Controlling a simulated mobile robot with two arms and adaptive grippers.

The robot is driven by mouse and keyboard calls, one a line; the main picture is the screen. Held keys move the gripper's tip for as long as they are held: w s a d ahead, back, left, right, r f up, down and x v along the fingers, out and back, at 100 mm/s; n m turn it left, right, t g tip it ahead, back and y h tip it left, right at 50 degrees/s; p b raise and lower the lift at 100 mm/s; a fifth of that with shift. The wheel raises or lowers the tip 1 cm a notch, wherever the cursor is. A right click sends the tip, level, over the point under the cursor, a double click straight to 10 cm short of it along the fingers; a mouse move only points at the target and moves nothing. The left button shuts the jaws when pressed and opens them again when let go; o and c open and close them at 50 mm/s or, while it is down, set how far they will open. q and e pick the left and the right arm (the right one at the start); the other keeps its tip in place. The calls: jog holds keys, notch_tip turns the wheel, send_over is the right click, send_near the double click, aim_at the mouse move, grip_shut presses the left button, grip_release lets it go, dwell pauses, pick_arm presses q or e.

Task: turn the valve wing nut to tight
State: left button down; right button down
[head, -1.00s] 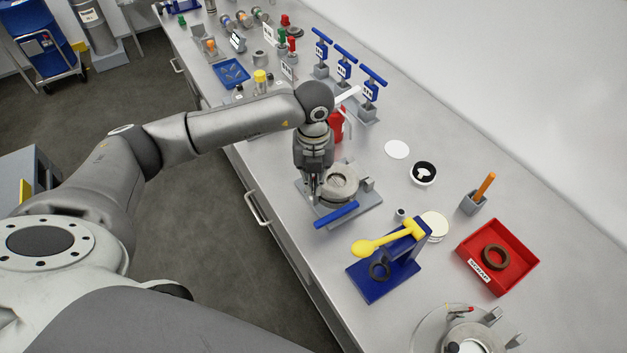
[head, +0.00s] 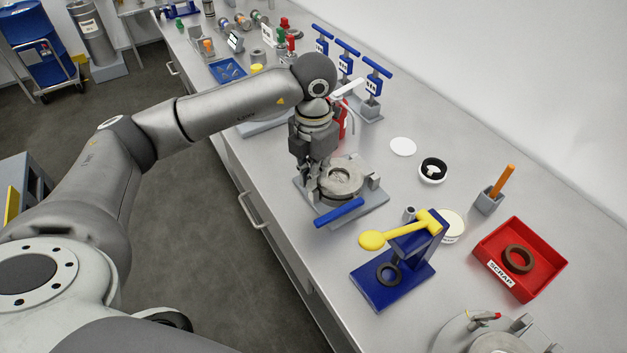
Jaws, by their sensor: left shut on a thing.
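My left gripper (head: 314,184) points down at the near left side of a round grey metal valve body (head: 342,180). The body sits on a flat grey base plate (head: 366,202) with a blue handle bar (head: 339,212) at its front. The gripper's fingers are close together, shut on a small part beside the body. That part fits the valve wing nut, but the fingers hide it, so its angle cannot be read. My right gripper is not in view.
A red scrap tray (head: 545,267) holds a brown ring. Blue T-handled tools (head: 372,83) and a red bottle stand behind. The bench front edge is close on the left.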

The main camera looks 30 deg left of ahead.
pick_arm(q)
jog(key=shift+m+b, duration=0.45)
jog(key=shift+m, duration=0.15)
jog(key=c, duration=1.6)
grip_release()
jog(key=shift+r, duration=0.1)
jog(key=shift+c, duration=0.2)
